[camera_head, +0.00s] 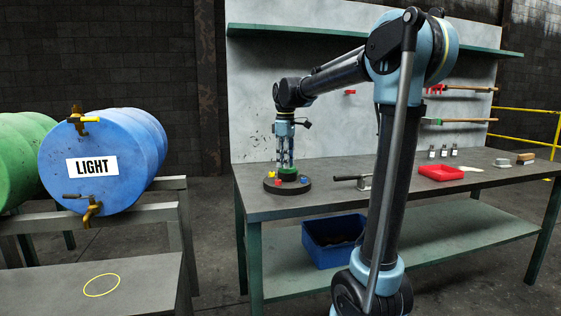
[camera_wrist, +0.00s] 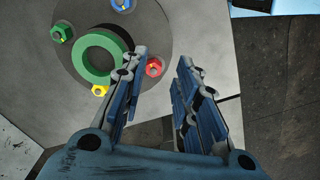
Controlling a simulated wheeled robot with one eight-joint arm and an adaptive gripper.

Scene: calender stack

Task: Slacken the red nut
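The red nut (camera_wrist: 154,67) sits near the rim of a dark round plate (camera_wrist: 165,22) in the wrist view. In the head view the red nut (camera_head: 278,183) is on the plate's front side. My gripper (camera_wrist: 163,58) is open and points down over the plate. The nut appears between the two fingers, close to the left fingertip. I cannot tell whether that finger touches it. A green ring (camera_wrist: 79,68) stands at the plate's middle. Green (camera_wrist: 61,32), blue (camera_wrist: 122,4) and yellow (camera_wrist: 100,90) nuts sit around it.
The plate lies on the left end of the workbench (camera_head: 330,203). A clamp-like tool (camera_head: 352,181) lies to its right, then a red tray (camera_head: 440,173) and small bottles (camera_head: 443,153). A blue bin (camera_head: 333,230) is on the lower shelf.

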